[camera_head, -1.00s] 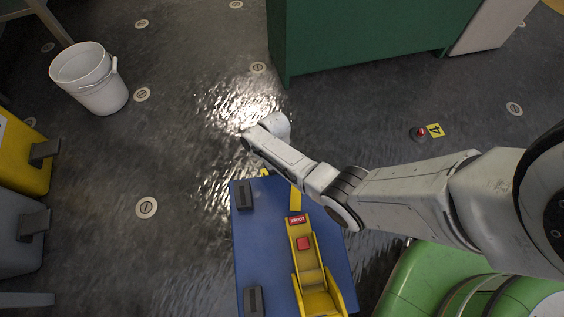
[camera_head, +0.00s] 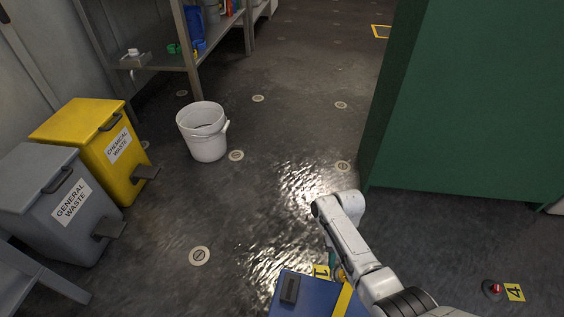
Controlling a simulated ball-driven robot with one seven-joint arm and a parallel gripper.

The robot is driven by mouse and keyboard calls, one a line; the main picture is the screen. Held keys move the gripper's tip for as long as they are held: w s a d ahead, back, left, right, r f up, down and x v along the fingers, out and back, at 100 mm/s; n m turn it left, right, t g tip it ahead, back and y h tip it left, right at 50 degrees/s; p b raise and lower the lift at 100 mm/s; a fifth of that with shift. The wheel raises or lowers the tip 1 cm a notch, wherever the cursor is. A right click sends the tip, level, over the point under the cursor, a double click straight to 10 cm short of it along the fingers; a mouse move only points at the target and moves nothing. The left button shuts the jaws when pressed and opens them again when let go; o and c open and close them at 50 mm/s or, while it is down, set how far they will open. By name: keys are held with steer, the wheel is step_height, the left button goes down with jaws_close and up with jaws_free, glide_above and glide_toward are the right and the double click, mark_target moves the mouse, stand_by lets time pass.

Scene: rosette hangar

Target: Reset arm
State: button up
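My white arm (camera_head: 365,250) reaches up from the bottom right of the head view. Its far visible end, a rounded white joint, is over the wet-looking floor beyond a blue-topped surface.
A green cabinet (camera_head: 470,100) stands at right. A white bucket (camera_head: 208,146), yellow chemical waste bin (camera_head: 82,128) and grey general waste bin (camera_head: 35,180) are at left. A metal shelf (camera_head: 190,65) is behind. A red button (camera_head: 492,287) lies right. Open floor lies between.

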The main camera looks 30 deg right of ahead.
step_height(320, 180, up, 10)
steer(key=p, duration=1)
